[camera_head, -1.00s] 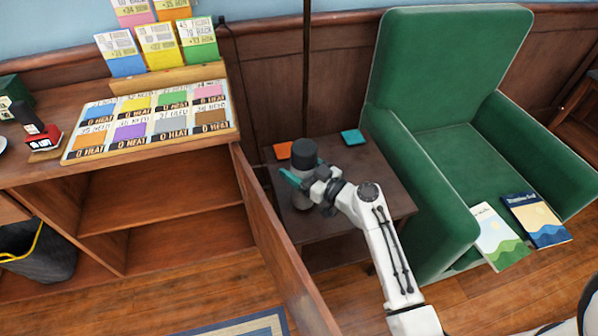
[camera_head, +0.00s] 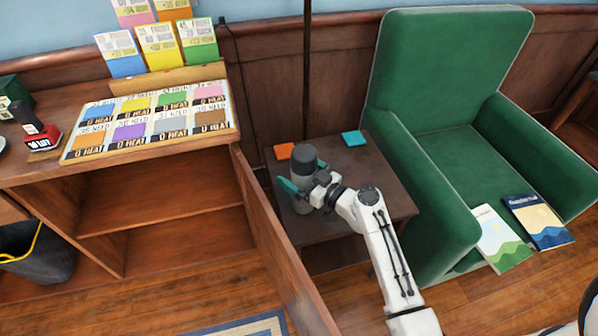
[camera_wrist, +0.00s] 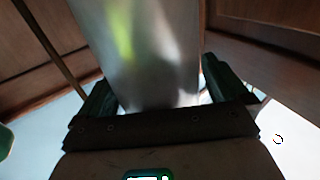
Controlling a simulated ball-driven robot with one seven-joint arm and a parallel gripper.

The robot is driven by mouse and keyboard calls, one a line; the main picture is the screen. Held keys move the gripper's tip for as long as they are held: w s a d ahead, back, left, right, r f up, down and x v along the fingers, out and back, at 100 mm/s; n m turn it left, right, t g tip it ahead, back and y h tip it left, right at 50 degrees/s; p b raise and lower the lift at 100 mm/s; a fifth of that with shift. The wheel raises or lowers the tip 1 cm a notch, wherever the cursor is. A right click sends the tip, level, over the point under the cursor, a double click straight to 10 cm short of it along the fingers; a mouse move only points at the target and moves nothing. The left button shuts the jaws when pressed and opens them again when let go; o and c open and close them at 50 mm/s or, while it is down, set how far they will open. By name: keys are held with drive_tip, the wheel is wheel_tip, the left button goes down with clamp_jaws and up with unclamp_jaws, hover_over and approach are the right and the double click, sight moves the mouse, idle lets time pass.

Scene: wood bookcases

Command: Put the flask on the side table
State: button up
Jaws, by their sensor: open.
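The flask (camera_head: 301,188) is a grey metallic cylinder with a dark cap. It stands upright over the left part of the dark wood side table (camera_head: 372,182), and its base appears to rest on the tabletop. My gripper (camera_head: 304,178) is open, with one teal finger on each side of the flask. In the wrist view, the shiny flask body (camera_wrist: 150,50) fills the space between my two fingers (camera_wrist: 158,88). Whether either finger touches it is unclear. The flask's lower right side is partly hidden by my gripper.
An orange coaster (camera_head: 284,151) and a teal coaster (camera_head: 353,138) lie on the table's back part. A green armchair (camera_head: 440,160) with two booklets stands close on the right. A wooden bookcase (camera_head: 160,205) with a side panel stands on the left. A thin dark pole rises behind.

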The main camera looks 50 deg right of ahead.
drive_tip(key=s+b, duration=0.1)
drive_tip(key=s, duration=1.1)
drive_tip(key=shift+r+b, duration=0.15)
drive_tip(key=shift+b, duration=0.2)
drive_tip(key=shift+a, duration=0.1)
